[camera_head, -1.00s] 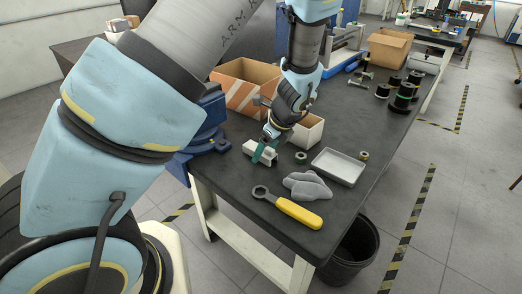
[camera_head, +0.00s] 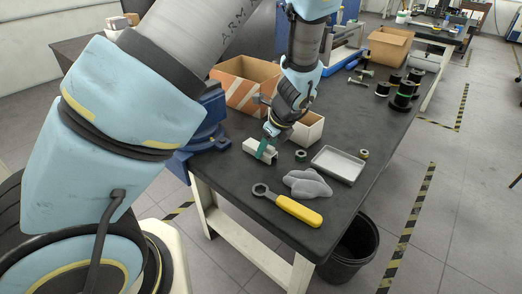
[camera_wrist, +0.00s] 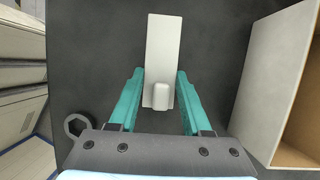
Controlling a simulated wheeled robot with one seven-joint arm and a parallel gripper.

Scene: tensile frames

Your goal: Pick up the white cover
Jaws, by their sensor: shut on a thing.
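The white cover (camera_head: 250,148) is a pale, narrow piece with a raised block on top, at the near left part of the dark bench. My gripper (camera_head: 266,148) is over it with its green fingers around it. In the wrist view the cover (camera_wrist: 163,45) lies lengthwise between the two green fingers of my gripper (camera_wrist: 160,73), with its raised block near them. The gripper is shut on the cover. I cannot tell whether the cover is clear of the bench top.
A small open box (camera_head: 308,130) stands close behind the gripper, and a striped carton (camera_head: 235,92) behind that. A blue vise (camera_head: 205,135) is at the left.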

